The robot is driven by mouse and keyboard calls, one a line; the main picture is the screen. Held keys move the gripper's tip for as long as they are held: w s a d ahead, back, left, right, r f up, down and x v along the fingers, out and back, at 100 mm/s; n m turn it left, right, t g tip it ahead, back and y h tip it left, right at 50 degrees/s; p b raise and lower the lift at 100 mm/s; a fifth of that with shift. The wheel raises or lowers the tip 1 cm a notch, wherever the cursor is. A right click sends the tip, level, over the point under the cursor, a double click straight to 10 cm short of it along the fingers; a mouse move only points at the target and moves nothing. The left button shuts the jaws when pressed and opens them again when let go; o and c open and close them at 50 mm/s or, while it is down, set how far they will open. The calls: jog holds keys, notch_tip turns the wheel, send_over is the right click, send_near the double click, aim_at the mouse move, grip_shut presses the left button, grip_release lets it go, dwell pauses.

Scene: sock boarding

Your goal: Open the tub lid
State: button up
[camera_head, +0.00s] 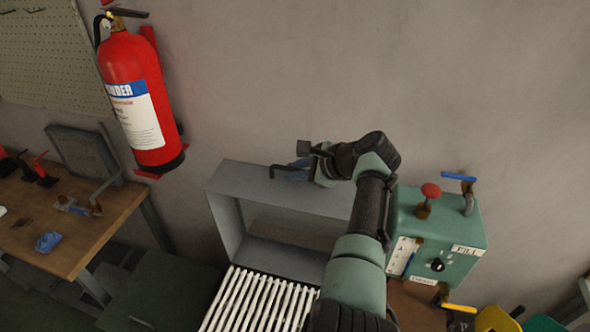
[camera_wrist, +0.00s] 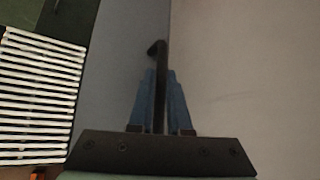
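A grey, box-like frame (camera_head: 222,222) stands against the wall behind a row of white slats (camera_head: 258,303). I cannot tell which part of it is the tub lid. My gripper (camera_head: 283,171) is above the frame's upper edge, near the wall. In the wrist view, the gripper's blue fingers (camera_wrist: 160,88) lie close on both sides of a thin dark bar (camera_wrist: 159,62) with a hooked end, with no clear gap. The bar looks like a handle; where it joins the lid is hidden. The slats also show at the left of the wrist view (camera_wrist: 40,95).
A green control box (camera_head: 440,235) with a red knob and a blue lever stands right of my arm. A red fire extinguisher (camera_head: 140,95) hangs on the wall at upper left. A wooden workbench (camera_head: 75,225) is at far left. Wall space above the gripper is clear.

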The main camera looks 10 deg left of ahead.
jog(key=o, duration=0.4)
jog(key=shift+v, duration=0.75)
jog(key=b+v, duration=0.2)
jog(key=v, duration=0.9)
jog(key=shift+s+d, duration=0.1)
jog(key=shift+d, duration=0.2)
